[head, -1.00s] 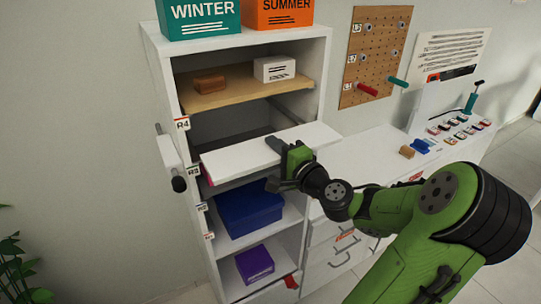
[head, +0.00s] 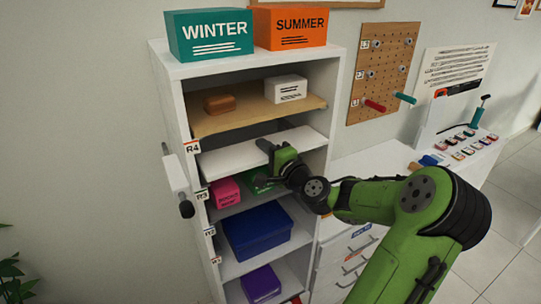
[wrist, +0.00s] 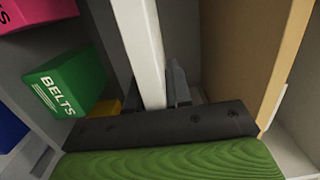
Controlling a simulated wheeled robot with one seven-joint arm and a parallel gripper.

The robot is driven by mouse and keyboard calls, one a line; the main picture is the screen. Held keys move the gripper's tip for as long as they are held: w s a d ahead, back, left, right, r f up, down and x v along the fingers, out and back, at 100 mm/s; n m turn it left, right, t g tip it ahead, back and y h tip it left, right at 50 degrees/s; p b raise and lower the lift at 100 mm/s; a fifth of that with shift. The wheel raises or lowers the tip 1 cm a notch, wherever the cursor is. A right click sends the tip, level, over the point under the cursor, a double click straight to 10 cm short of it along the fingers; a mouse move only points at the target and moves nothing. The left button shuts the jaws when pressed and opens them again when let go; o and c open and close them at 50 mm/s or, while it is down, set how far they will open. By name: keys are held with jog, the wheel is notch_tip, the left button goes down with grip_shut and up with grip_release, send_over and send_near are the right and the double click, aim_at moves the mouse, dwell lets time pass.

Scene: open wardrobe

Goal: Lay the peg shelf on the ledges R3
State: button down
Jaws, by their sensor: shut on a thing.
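The white peg shelf (head: 232,158) is roughly level inside the wardrobe bay, between the R4 label (head: 192,147) and the R3 label (head: 202,195). My gripper (head: 268,152) is shut on its front edge, right of the middle. In the wrist view the shelf (wrist: 140,50) shows edge-on between the fingers (wrist: 155,92). It is above the pink box (head: 225,192) and the green BELTS box (wrist: 65,85). The R3 ledges and the shelf's contact with any ledge are hidden.
A wooden shelf (head: 245,117) with a brown and a white box is close above. A blue box (head: 257,232) and a purple box (head: 261,284) stand lower. The wardrobe's side walls bound the bay. A white door-like part with a dark knob (head: 186,209) is at left.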

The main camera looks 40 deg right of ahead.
jog(key=w, duration=0.3)
jog(key=shift+w+d+r+p, duration=0.1)
jog(key=shift+d+p, duration=0.2)
jog(key=shift+d, duration=0.1)
jog(key=shift+w+d+f+b, duration=0.1)
jog(key=shift+w+f+b, duration=0.15)
jog(key=shift+f+b, duration=0.95)
jog(key=shift+f, duration=0.25)
jog(key=shift+s+f, duration=0.1)
jog(key=shift+f, duration=0.1)
jog(key=c, duration=1)
grip_release()
jog(key=shift+o, duration=0.2)
jog(key=s+a+b, duration=0.2)
jog(key=s, duration=0.6)
jog(key=shift+s+a, duration=0.3)
jog(key=shift+s, duration=0.05)
